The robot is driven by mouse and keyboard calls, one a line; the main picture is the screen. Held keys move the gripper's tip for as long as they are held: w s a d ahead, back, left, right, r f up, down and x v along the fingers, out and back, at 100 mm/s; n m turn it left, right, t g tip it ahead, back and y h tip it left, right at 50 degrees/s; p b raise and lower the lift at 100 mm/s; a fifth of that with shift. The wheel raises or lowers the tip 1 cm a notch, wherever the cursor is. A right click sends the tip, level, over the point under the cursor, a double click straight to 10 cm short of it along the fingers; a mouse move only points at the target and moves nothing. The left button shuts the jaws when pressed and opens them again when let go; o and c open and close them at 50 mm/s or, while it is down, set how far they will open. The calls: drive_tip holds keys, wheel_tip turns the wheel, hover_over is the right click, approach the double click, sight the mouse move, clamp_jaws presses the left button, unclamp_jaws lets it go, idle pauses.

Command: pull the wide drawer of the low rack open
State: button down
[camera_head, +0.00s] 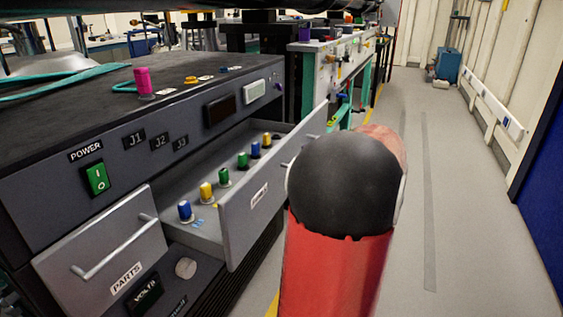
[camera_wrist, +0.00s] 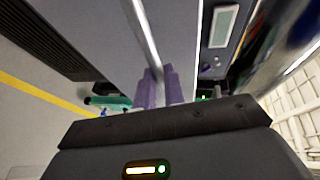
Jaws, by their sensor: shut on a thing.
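The low rack (camera_head: 50,197) stands at the left in the head view. Its wide drawer (camera_head: 245,212) is pulled out, its inside exposed, with several coloured knobbed pieces standing in a row. In the wrist view the drawer's grey front (camera_wrist: 107,35) carries a long bar handle (camera_wrist: 142,32). My gripper (camera_wrist: 157,74), with purple fingers, is shut on this bar. In the head view my red and black arm hides the gripper and most of the handle.
A smaller drawer marked PARTS (camera_head: 90,262) with its own bar handle sits left of the wide drawer. A pink knob (camera_head: 143,80) and cables lie on the rack's top. Grey floor (camera_head: 465,200) is clear to the right, up to a blue panel (camera_head: 543,190).

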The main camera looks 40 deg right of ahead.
drive_tip(key=s+d+b, duration=0.2)
drive_tip(key=s+d, duration=0.2)
drive_tip(key=s, duration=0.5)
drive_tip(key=shift+s+b, duration=0.3)
drive_tip(key=shift+b, duration=0.1)
drive_tip(key=shift+f, duration=0.1)
drive_tip(key=c, duration=1.5)
unclamp_jaws()
drive_tip(key=s+r, duration=0.1)
drive_tip(key=s, duration=0.6)
drive_tip(key=shift+s+r, duration=0.3)
